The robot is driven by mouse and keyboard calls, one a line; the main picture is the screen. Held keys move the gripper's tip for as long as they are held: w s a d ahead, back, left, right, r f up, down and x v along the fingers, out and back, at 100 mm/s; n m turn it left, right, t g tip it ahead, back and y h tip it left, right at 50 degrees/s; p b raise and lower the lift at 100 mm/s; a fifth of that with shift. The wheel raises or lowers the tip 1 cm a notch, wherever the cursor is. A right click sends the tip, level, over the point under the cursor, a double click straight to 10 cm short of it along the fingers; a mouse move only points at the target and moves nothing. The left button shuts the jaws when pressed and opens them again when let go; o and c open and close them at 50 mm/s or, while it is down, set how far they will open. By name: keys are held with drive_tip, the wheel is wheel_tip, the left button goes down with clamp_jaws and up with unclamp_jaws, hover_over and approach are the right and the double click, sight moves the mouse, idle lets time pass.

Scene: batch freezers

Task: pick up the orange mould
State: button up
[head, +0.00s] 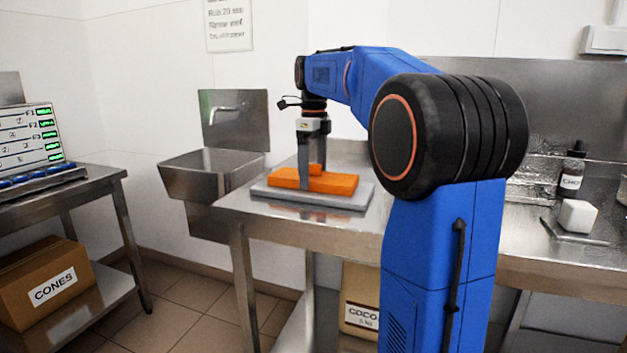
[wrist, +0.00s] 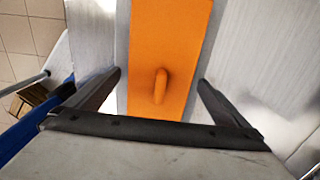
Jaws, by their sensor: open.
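The orange mould (head: 333,183) is a flat slab with a raised grip on top, lying on a grey board (head: 308,201) on the steel table. My gripper (head: 304,183) is above it in the head view, pointing down, with a finger overlapping the mould's near side. In the wrist view the mould (wrist: 165,50) runs up the middle with its raised grip (wrist: 161,86) between my open fingers (wrist: 160,85). The fingers stand apart on either side and nothing is held. Whether a finger touches the mould cannot be told.
A steel sink (head: 213,173) is left of the table. A white cube (head: 577,216) and a dark bottle (head: 572,171) stand on the counter at right. A side table (head: 95,180) is at far left, with a cardboard box (head: 45,283) below.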

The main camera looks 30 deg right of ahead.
drive_tip(key=c, duration=1.2)
drive_tip(key=shift+o, duration=0.2)
drive_tip(key=shift+w+r, duration=0.1)
drive_tip(key=shift+r, duration=0.5)
wheel_tip(320, 180, up, 9)
drive_tip(key=shift+f, duration=0.1)
